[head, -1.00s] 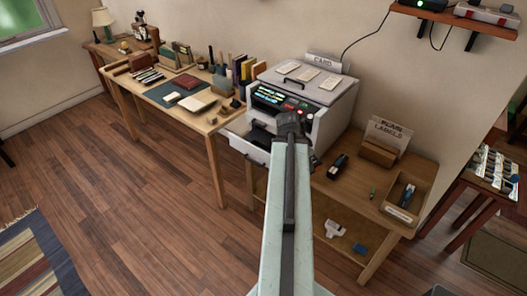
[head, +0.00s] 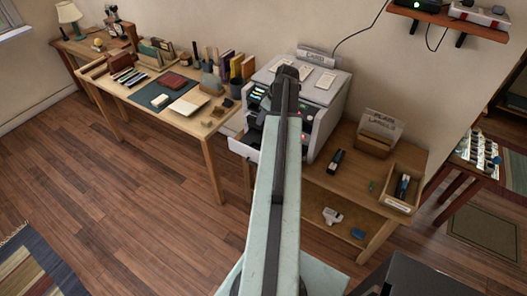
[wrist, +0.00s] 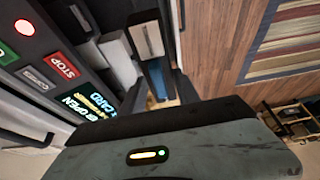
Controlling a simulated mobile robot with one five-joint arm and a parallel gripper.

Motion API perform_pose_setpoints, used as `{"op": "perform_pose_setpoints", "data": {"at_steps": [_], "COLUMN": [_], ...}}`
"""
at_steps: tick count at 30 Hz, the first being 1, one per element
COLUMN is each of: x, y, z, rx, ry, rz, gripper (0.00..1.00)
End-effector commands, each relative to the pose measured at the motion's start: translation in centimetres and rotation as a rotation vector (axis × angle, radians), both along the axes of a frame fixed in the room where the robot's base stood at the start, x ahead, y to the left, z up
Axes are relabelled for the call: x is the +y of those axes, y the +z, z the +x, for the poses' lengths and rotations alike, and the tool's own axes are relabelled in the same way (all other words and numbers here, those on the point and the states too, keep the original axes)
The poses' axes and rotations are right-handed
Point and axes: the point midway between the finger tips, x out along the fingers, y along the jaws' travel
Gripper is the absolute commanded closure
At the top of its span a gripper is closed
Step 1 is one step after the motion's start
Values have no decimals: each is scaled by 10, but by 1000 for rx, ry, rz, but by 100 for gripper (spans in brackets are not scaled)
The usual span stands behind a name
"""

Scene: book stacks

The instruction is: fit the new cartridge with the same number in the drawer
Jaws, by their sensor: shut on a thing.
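The card printer (head: 325,92) stands at the back with its pale drawer (head: 243,147) pulled open at the front left. My gripper (head: 285,75) is in front of the printer; my arm hides its jaws and part of the drawer in the head view. In the wrist view my gripper (wrist: 150,50) is shut on what looks like a cartridge (wrist: 147,38), dark with a pale face, beside the printer's panel. No number on it is readable. Another dark cartridge (head: 337,161) lies on the low table, and one lies in an open box (head: 417,170).
A plain labels box (head: 378,135) stands behind the loose cartridge on the low table (head: 350,190). A white item (head: 332,215) and a blue item (head: 358,234) lie on its lower shelf. A desk (head: 185,125) with books stands left. Open floor lies in front left.

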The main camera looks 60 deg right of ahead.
Motion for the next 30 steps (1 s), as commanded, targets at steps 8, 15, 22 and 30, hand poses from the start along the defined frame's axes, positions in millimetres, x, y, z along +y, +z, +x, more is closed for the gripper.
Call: {"op": "perform_pose_setpoints", "data": {"at_steps": [8,15,22,30], "x": [-3,-3,-4,-4], "y": [-65,-126,-135,-175], "z": [-4,-5,-5,-6], "rx": [1,1,1,1], "ry": [-9,-11,-12,-12], "rz": [-1,-1,0,-1], "gripper": [100,100,100,100]}}
